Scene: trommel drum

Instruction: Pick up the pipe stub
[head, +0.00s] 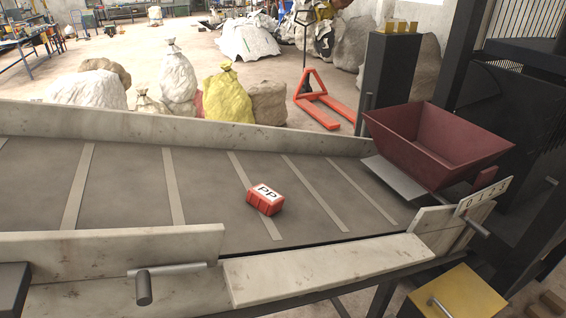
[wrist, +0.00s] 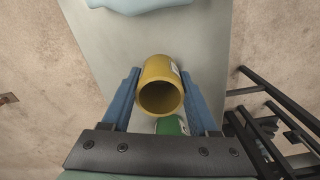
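The pipe stub is a short yellow tube with a white label on its side. It shows in the wrist view (wrist: 150,72), its open end facing the camera. My gripper (wrist: 161,72) has its two blue fingers apart, one on each side of the stub. Thin gaps seem to show between fingers and stub, so I see no clear grip. The stub lies over a pale grey surface (wrist: 108,50); contact with it cannot be made out. Neither my gripper nor the pipe stub can be made out in the head view.
In the wrist view, a green piece (wrist: 170,126) is below the stub, a light blue thing (wrist: 140,4) above, and black bars (wrist: 262,100) at right. The head view shows a conveyor belt (head: 125,195) with a red PP block (head: 265,202), and a maroon hopper (head: 435,140).

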